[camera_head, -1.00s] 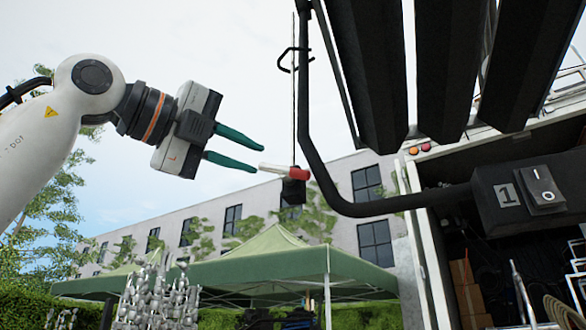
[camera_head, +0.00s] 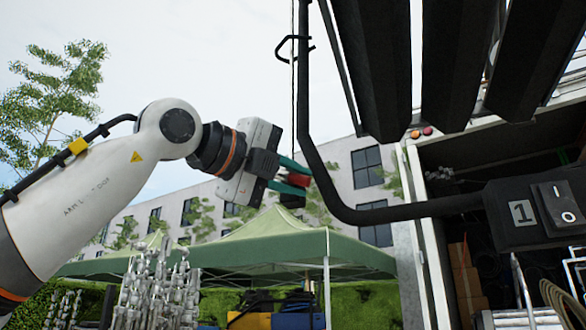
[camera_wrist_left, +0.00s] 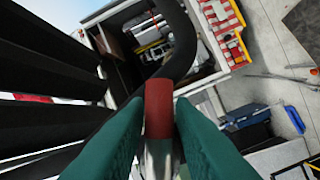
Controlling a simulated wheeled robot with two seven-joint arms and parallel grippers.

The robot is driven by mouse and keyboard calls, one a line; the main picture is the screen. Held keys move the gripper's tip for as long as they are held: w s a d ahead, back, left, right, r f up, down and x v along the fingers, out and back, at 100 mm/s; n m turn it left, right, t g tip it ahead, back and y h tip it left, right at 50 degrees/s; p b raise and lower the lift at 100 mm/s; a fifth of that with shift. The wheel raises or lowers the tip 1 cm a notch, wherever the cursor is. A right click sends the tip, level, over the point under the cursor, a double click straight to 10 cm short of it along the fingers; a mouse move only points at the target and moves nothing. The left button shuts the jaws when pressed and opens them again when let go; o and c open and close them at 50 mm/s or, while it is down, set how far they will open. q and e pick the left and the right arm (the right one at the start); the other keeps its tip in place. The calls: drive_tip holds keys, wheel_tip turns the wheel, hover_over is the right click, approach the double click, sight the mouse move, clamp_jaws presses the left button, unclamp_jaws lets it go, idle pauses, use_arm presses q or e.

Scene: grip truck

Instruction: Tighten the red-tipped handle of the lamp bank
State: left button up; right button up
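The handle has a red tip (camera_head: 299,179) and sits beside the black bent tube of the lamp bank (camera_head: 345,205). In the left wrist view the red tip (camera_wrist_left: 159,108) and its pale shaft (camera_wrist_left: 159,155) lie between my two green fingers. My left gripper (camera_head: 302,181) is around the handle, one finger above and one below in the head view. Its fingers look as far apart as before, so I see it as open. Whether they touch the handle is hard to tell. The fingers hide most of the pale shaft. My right gripper is not in view.
The black lamp panels (camera_head: 465,65) hang at upper right. A switch box marked 1 (camera_head: 535,212) is on the tube's right end. An open truck (camera_head: 432,235) stands behind it. A green canopy (camera_head: 265,245) and metal stands (camera_head: 155,290) are in the background. Open air lies left of the tube.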

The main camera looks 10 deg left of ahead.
use_arm(q)
clamp_jaws()
